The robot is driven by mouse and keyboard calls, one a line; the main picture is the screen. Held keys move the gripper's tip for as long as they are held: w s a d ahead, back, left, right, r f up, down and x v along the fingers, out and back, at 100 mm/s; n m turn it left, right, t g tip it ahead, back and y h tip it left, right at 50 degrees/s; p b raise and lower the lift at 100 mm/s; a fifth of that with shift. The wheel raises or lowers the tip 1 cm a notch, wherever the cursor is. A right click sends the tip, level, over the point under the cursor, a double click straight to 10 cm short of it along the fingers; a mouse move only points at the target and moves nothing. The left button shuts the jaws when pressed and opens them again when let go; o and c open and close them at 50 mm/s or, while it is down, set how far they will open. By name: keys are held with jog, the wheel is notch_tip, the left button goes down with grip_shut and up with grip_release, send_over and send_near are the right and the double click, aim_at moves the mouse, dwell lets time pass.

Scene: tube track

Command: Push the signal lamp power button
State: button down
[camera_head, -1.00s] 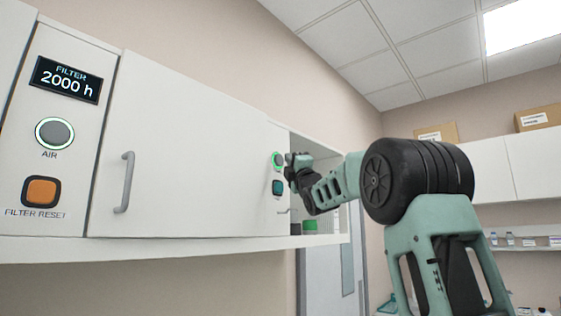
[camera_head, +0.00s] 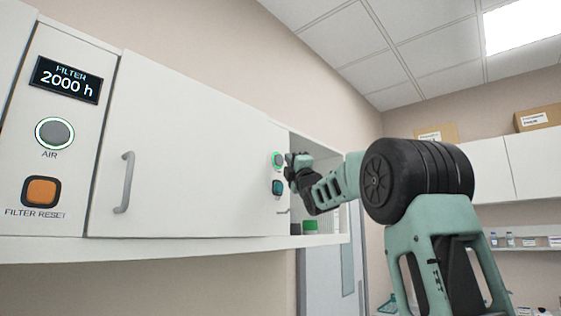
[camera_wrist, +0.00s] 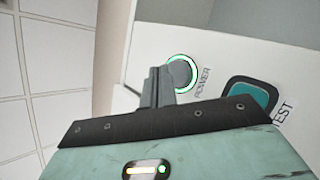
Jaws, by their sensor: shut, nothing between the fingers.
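The power button is a round grey button with a glowing green ring, labelled POWER, in the wrist view (camera_wrist: 181,75). It also shows small in the head view (camera_head: 277,160), on the far end of the white cabinet front. My gripper (camera_wrist: 158,75) is shut and empty. In the wrist view its fingertips overlap the left side of the button; I cannot tell whether they touch it. In the head view my gripper (camera_head: 290,160) is just right of the button.
A teal square TEST button (camera_wrist: 252,97) sits beside the power button. The cabinet panel also carries an AIR button (camera_head: 54,134), an orange FILTER RESET button (camera_head: 41,191) and a door handle (camera_head: 125,182). A green-capped item (camera_head: 310,226) stands on the shelf below my arm.

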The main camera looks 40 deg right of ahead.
jog(key=shift+w, duration=0.1)
jog(key=shift+w+b, duration=0.35)
jog(key=shift+w+a+y, duration=0.1)
jog(key=shift+w+y, duration=0.2)
jog(key=shift+w, duration=0.2)
dwell(0.9)
jog(key=shift+s, duration=0.15)
jog(key=shift+s+b, duration=0.8)
jog(key=shift+b, duration=0.1)
jog(key=shift+s, duration=0.1)
jog(key=shift+s+d+b, duration=0.2)
jog(key=shift+s+b, duration=0.6)
jog(key=shift+s, duration=0.7)
jog(key=shift+s+d+b, duration=0.15)
jog(key=shift+s+b, duration=0.6)
jog(key=shift+s, duration=0.7)
